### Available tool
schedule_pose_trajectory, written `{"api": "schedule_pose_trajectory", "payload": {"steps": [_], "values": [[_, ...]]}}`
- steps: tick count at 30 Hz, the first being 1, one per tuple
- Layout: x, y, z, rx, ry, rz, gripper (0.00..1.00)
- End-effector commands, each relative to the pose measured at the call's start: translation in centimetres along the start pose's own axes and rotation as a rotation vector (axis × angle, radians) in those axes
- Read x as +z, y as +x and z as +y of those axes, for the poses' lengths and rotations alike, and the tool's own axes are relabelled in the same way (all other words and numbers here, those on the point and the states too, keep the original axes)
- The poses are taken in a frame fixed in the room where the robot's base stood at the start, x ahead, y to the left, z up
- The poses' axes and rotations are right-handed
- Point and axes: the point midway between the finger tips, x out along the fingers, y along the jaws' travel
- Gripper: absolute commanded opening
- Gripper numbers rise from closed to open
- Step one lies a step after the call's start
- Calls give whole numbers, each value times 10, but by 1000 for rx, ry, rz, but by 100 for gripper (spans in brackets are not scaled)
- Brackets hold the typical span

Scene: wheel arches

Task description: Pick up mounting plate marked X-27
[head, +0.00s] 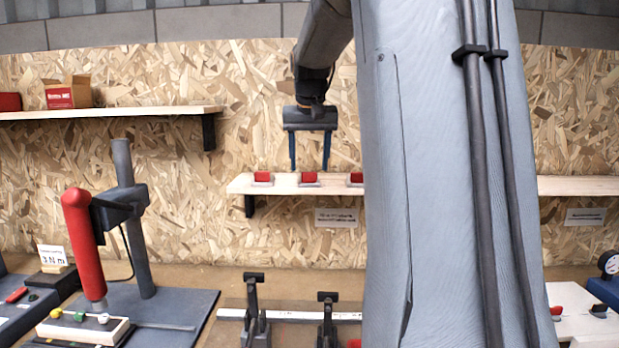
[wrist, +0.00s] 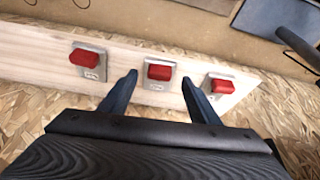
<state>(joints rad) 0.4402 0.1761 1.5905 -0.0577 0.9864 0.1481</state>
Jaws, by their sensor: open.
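Three mounting plates with red blocks on pale bases stand in a row on a light wooden shelf (head: 287,186). The wrist view also shows three such plates: one at left (wrist: 88,60), one at centre (wrist: 158,73) and one at right (wrist: 219,84). Their markings are too small to read. My gripper (head: 309,168) is open and empty above the shelf; in the wrist view its fingers (wrist: 160,92) flank the centre plate without visibly gripping it.
An upper shelf (head: 110,112) with a red-and-brown box (head: 68,93) is at left. A label (head: 337,217) hangs below the plate shelf. A red-handled tool on a stand (head: 82,240) and black clamps (head: 254,300) stand on the bench below. My arm hides the middle right.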

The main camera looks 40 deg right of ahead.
Motion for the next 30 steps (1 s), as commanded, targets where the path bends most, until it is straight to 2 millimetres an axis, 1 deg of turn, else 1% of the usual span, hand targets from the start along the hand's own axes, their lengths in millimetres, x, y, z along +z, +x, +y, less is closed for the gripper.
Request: {"api": "schedule_pose_trajectory", "payload": {"steps": [6, 9, 15, 24, 30], "values": [[-1, 25, 1, 0, 0, -3, 56], [-1, 30, 1, 0, -1, 0, 56], [-1, 30, 1, 0, -1, 1, 56], [-1, 30, 1, -1, -1, 1, 7], [-2, 29, 1, -1, -1, 2, 7]]}}
